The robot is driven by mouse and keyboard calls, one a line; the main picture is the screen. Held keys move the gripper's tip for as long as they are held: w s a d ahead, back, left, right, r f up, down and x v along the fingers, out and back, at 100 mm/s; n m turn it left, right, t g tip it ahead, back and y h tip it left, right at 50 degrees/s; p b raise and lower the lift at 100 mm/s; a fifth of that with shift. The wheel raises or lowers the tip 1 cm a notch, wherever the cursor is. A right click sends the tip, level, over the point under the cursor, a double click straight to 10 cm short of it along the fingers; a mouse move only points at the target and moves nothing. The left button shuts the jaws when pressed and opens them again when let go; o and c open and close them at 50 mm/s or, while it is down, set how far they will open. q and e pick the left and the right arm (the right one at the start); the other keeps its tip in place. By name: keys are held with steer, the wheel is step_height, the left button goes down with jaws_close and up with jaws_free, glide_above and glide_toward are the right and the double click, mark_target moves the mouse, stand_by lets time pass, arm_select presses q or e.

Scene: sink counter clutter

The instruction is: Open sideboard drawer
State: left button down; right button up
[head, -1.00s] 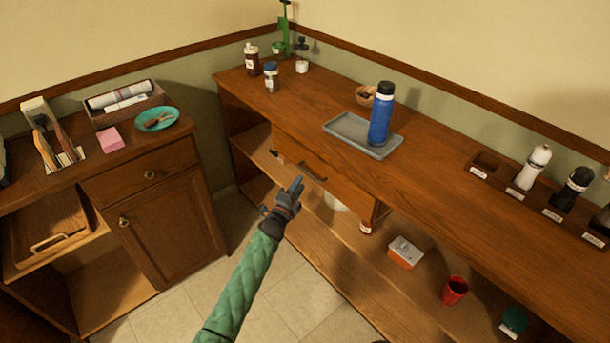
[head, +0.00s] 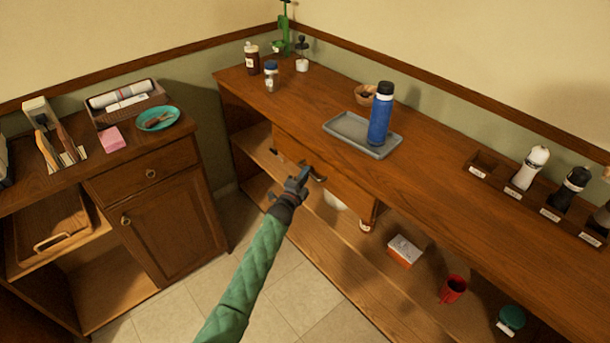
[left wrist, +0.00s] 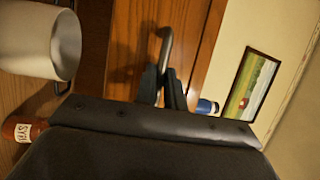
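The sideboard (head: 470,210) is a long brown wooden unit along the right wall. Its drawer (head: 345,190) sits under the top and looks closed. The drawer's dark bar handle (head: 318,178) is partly covered by my left gripper (head: 302,174). In the left wrist view the handle (left wrist: 166,42) runs down to the two dark fingertips of my left gripper (left wrist: 161,72). Its lower end lies at or between them. I cannot tell whether the fingers grip it. My right gripper is not in view.
A blue bottle (head: 380,118) stands on a grey tray (head: 345,128) above the drawer. The open shelf below holds a red mug (head: 453,289), a small box (head: 404,251) and a white pot, seen in the left wrist view (left wrist: 40,40). A cabinet (head: 165,215) stands left; floor between is clear.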

arm_select(q)
steer(key=shift+s+a, duration=0.1)
steer(key=s+a+p, duration=0.2)
steer(key=s+a, duration=1.4)
steer(key=a, duration=0.4)
steer(key=shift+a, duration=0.4)
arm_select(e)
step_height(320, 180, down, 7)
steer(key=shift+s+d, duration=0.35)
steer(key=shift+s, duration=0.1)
arm_select(q)
steer(key=shift+s, duration=0.1)
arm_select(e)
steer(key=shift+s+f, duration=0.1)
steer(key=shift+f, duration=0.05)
arm_select(q)
steer(key=c, duration=1.5)
jaws_free()
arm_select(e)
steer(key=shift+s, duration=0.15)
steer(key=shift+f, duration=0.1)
